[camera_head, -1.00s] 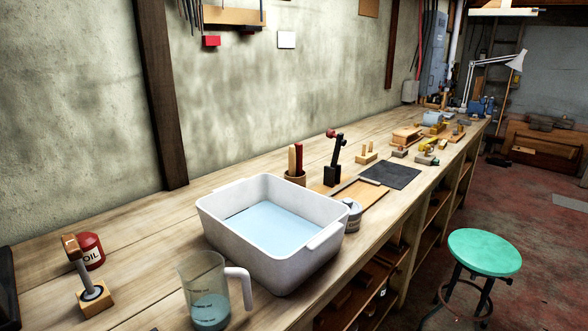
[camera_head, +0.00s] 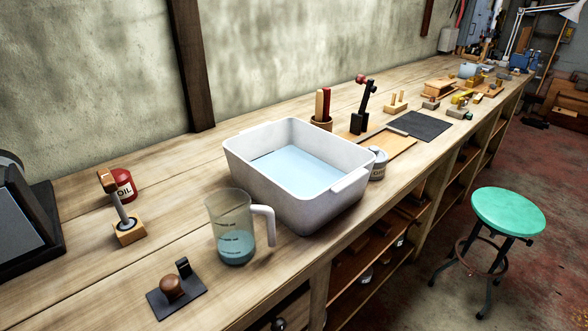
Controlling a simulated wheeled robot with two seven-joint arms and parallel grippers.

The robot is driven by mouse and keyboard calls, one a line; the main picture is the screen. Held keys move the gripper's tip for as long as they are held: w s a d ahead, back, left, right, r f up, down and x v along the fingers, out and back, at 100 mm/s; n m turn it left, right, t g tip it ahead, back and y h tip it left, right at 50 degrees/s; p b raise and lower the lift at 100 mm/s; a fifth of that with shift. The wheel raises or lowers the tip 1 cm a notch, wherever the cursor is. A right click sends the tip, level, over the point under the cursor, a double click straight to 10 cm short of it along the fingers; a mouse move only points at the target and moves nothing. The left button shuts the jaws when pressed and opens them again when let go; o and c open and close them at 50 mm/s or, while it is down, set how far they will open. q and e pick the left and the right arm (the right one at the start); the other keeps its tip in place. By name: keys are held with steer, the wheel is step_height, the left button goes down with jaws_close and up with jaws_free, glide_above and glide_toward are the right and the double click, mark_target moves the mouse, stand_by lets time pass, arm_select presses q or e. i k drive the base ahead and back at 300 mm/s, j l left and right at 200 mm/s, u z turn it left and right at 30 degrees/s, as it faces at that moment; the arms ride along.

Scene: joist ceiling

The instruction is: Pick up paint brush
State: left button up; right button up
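I cannot make out a paint brush for certain. A wooden cup (camera_head: 321,124) behind the white tub holds upright handles, one tan (camera_head: 319,103) and one red (camera_head: 326,102). Their lower ends are hidden in the cup, so I cannot tell whether either is a brush. Neither of my grippers is in view.
The long workbench (camera_head: 120,270) carries a white tub (camera_head: 310,208) of water, a measuring jug (camera_head: 233,228), a red oil can (camera_head: 122,184), a small can (camera_head: 377,165) and a dark mat (camera_head: 420,126). A green stool (camera_head: 508,212) stands on the floor at right.

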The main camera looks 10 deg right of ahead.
mark_target(326, 91)
steer(key=i+l+u, duration=0.2)
steer(key=l+u, duration=0.2)
steer(key=l, duration=0.25)
steer(key=i+l+u, duration=0.15)
steer(key=l+u, duration=0.3)
steer(key=l, duration=0.2)
steer(key=l+u, duration=0.4)
steer(key=l, duration=0.3)
steer(key=k+l+u, duration=0.1)
steer(key=l+u, duration=0.3)
steer(key=l, duration=0.3)
